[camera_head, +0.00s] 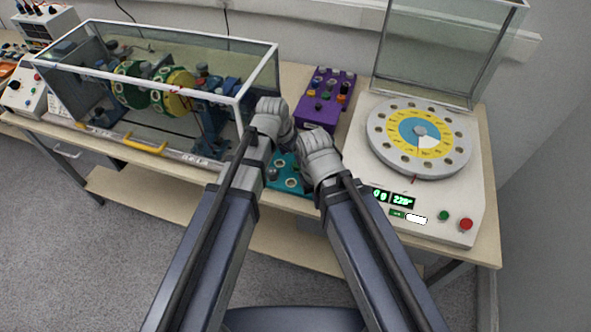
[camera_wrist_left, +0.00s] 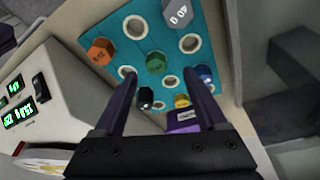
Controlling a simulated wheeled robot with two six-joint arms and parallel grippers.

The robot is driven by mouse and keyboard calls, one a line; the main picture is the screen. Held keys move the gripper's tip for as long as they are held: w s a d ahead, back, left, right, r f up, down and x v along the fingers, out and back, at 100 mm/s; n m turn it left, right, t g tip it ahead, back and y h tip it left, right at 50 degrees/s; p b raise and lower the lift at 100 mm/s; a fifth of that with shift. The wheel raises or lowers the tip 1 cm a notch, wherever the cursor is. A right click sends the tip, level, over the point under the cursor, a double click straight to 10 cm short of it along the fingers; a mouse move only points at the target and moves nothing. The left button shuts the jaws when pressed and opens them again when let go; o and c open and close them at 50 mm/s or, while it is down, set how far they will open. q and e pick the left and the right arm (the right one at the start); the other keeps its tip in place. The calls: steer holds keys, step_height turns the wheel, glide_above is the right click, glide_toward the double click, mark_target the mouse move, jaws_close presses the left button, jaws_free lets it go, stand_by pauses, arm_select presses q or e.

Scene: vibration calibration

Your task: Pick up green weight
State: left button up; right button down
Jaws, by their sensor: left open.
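The green weight (camera_wrist_left: 156,62) is a small hexagonal piece on the teal tray (camera_wrist_left: 130,62) in the left wrist view. My left gripper (camera_wrist_left: 163,82) is open, and the green weight shows between and just beyond its fingertips, apart from them. In the head view, the wrist of my left gripper (camera_head: 272,122) is over the tray (camera_head: 285,187), and its fingers are hidden. My right gripper (camera_head: 318,156) is beside it on the right; its jaws are hidden. I cannot make out the green weight in the head view.
Orange (camera_wrist_left: 101,50), grey (camera_wrist_left: 178,13), black (camera_wrist_left: 145,97), blue (camera_wrist_left: 205,74) and yellow (camera_wrist_left: 181,100) weights surround the green one. Empty holes lie between them. The white dial machine (camera_head: 452,208) is right of the tray, the glass-cased rig (camera_head: 150,90) left, and the purple box (camera_head: 318,108) behind.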

mark_target(296, 165)
arm_select(q)
steer(key=b+x, duration=0.5)
steer(key=shift+d+f, duration=0.15)
steer(key=shift+d, duration=0.25)
jaws_close()
stand_by(0.4)
